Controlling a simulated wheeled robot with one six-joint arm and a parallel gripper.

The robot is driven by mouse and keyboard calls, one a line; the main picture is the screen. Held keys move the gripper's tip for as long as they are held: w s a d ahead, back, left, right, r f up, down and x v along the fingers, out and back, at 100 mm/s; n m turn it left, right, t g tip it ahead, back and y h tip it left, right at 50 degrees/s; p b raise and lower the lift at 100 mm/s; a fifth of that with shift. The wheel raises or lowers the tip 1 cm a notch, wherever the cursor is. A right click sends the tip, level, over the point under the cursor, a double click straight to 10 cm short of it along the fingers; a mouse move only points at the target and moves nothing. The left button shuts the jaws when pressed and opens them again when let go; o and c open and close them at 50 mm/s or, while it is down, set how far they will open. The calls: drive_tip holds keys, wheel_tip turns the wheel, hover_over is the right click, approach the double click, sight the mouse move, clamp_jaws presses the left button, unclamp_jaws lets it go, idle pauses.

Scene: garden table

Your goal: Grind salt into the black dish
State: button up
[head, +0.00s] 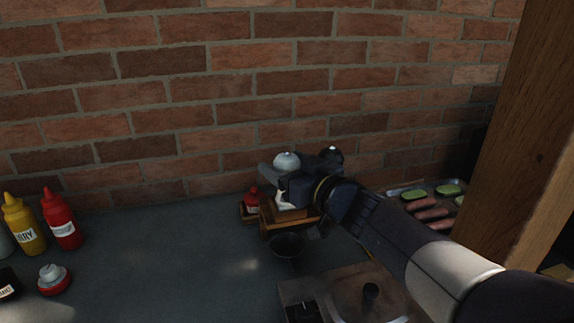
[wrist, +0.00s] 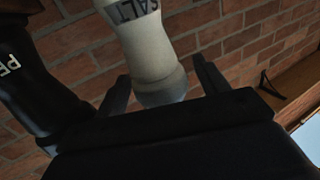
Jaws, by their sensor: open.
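The salt mill, white with a pale rounded top (head: 286,161), stands on a small wooden rack (head: 290,221) near the brick wall. It also shows in the wrist view (wrist: 152,50), with SALT lettering on its body. My gripper (head: 291,186) is open at the salt mill, partly covering it in the head view. In the wrist view, the two fingers stand on either side of the mill's grey end; I cannot tell if they touch it. The black dish (head: 287,245) sits on the grey counter just in front of the rack. Its inside looks dark.
A black pepper mill (wrist: 35,85) stands close beside the salt mill. Yellow (head: 25,226) and red (head: 63,220) sauce bottles stand far left. The counter's left-middle is clear.

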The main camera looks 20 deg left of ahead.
drive_tip(key=shift+c, duration=0.4)
drive_tip(key=c, duration=0.9)
drive_tip(key=m+t+h+b, duration=0.1)
drive_tip(key=t+b, duration=0.1)
drive_tip(key=b, duration=0.2)
drive_tip(key=m+t+h+b, duration=0.1)
drive_tip(key=b, duration=0.2)
drive_tip(key=shift+f+m+t+b, duration=0.2)
drive_tip(key=shift+m+t+b, duration=0.15)
drive_tip(key=shift+m+t, duration=0.05)
drive_tip(key=m+t+h+b, duration=0.1)
drive_tip(key=b, duration=0.6)
drive_tip(key=shift+w+f+t+h, duration=0.1)
drive_tip(key=shift+f+t+h, duration=0.05)
drive_tip(key=shift+t+h, duration=0.2)
drive_tip(key=m+h+b, duration=0.1)
drive_tip(key=b, duration=0.6)
drive_tip(key=shift+a+t+h, duration=0.15)
drive_tip(key=shift+t+h, duration=0.1)
drive_tip(key=shift+t, duration=0.1)
